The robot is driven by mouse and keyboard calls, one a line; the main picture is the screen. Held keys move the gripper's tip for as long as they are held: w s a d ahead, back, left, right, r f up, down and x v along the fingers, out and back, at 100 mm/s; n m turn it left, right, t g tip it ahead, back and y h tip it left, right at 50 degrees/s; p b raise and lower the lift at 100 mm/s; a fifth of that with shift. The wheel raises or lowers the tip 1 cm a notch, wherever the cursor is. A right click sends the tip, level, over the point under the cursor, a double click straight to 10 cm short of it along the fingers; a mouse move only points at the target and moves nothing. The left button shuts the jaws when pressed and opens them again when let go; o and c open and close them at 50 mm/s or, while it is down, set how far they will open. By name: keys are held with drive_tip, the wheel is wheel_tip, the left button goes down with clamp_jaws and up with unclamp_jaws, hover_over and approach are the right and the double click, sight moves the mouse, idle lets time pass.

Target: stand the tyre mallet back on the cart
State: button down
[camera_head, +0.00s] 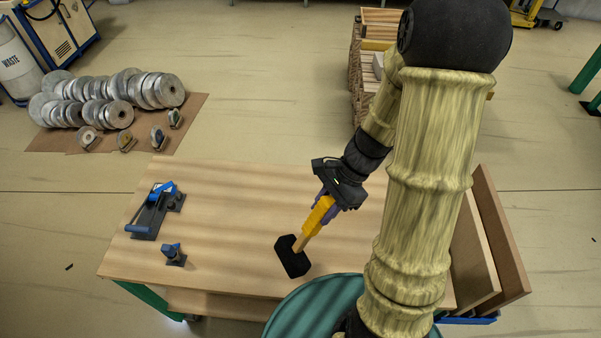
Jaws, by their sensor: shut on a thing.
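The mallet has a black block head (292,256) and a yellow and wooden handle (314,220). The mallet hangs tilted, head down and to the left, over the front middle of a wooden top (230,205) on a green frame, which may be the cart. I cannot tell whether the head touches the surface. The fingers partly hide the handle's upper end.
A blue and black clamp-like tool (152,213) and a small blue-topped fixture (173,254) stand on the left of the top. Boards (489,240) lean at its right end. Metal coils (110,95) lie on a brown mat behind left. The top's middle is clear.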

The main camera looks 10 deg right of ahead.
drive_tip(key=shift+w+a, duration=0.25)
drive_tip(key=shift+w, duration=0.2)
drive_tip(key=shift+s+r, duration=0.1)
drive_tip(key=shift+s, duration=0.05)
drive_tip(key=w+n+t+h+p, duration=0.1)
drive_tip(key=w+h+p, duration=0.4)
drive_tip(key=p, duration=0.7)
drive_tip(key=shift+w+d+f+n, duration=0.2)
drive_tip(key=shift+w+n, duration=0.5)
drive_tip(key=shift+w, duration=0.45)
drive_tip(key=shift+f+b, duration=2.45)
drive_tip(key=shift+f, duration=0.45)
drive_tip(key=shift+f+b, duration=0.55)
drive_tip(key=shift+f, duration=0.15)
